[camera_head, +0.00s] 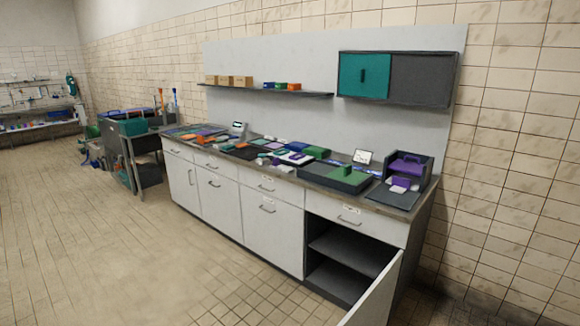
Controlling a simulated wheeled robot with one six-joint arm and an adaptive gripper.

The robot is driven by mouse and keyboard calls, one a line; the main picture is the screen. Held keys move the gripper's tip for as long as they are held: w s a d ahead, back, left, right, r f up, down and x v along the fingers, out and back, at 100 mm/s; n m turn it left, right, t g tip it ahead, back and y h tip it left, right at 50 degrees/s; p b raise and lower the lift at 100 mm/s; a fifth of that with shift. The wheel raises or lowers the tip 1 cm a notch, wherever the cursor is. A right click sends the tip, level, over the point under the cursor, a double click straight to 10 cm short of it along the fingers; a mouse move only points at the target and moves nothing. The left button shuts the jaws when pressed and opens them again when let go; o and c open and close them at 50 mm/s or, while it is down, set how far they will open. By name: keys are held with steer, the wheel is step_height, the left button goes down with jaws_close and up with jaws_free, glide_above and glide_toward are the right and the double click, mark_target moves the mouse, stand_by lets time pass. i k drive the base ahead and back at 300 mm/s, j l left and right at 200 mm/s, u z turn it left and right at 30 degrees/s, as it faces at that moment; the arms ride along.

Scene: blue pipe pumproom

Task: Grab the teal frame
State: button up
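I cannot pick out a teal frame for certain. Several flat coloured pieces lie at the left end of the long counter (330,183), some of them greenish or teal, too small to tell their shape. A teal panel (364,76) covers the left half of the wall cabinet. A teal bin (132,127) stands on the cart at the left. My gripper is not in view.
The cupboard door (375,297) at the counter's right end hangs open into the floor space. A grey cart (148,144) stands past the counter's left end. A shelf (270,91) with small boxes runs above. The tiled floor (130,250) at the front left is clear.

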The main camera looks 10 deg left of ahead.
mark_target(281, 152)
steer(key=i+j+u, duration=1.15)
steer(key=i, duration=0.45)
steer(key=i+u, duration=0.4)
steer(key=i, duration=0.35)
steer(key=i+j+z, duration=0.1)
steer(key=i+z, duration=0.2)
steer(key=i, duration=0.2)
steer(key=i+j+z, duration=0.3)
steer(key=i, duration=0.2)
steer(key=i+j+z, duration=0.35)
steer(key=i, duration=0.15)
steer(key=l, duration=0.1)
